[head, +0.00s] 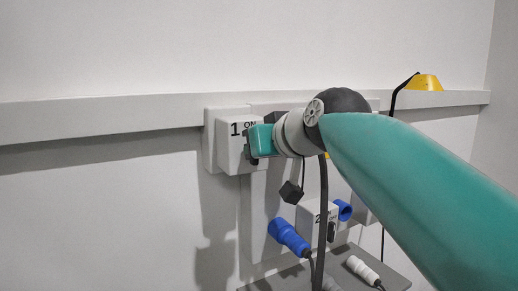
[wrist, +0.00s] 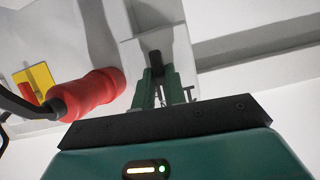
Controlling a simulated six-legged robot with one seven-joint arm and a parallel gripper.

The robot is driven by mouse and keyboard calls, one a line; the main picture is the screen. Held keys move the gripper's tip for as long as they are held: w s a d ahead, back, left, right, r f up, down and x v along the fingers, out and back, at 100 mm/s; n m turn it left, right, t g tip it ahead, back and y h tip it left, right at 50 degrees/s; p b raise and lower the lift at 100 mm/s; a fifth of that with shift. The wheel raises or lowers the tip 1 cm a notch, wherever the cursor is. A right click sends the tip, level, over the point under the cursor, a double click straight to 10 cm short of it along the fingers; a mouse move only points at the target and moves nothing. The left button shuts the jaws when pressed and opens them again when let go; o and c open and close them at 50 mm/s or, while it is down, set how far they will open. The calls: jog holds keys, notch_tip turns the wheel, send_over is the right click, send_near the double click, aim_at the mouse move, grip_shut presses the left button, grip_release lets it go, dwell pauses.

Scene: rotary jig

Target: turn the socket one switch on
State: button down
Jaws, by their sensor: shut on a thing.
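The socket one box (head: 224,143) is a white housing on the wall, marked "1" and "ON", left of centre in the head view. My gripper (head: 252,157) reaches it from the right and touches its front. In the wrist view my gripper's two green fingers (wrist: 158,78) are shut on the black switch (wrist: 155,60) of the box (wrist: 125,45). The switch is mostly hidden behind the gripper in the head view, and its exact angle is hard to tell there.
A red plug (wrist: 92,94) is left of my fingers in the wrist view. Below right in the head view are a box marked "2" (head: 308,214), a blue plug (head: 287,237) and a white connector (head: 362,268). A dark cable (head: 323,215) hangs below my wrist. A ledge (head: 90,121) runs along the wall.

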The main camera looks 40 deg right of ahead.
dwell(0.5)
jog(key=c, duration=1.4)
grip_release()
jog(key=shift+c, duration=0.2)
jog(key=v, duration=1.3)
jog(key=shift+s+a+r, duration=0.25)
jog(key=shift+a, duration=0.05)
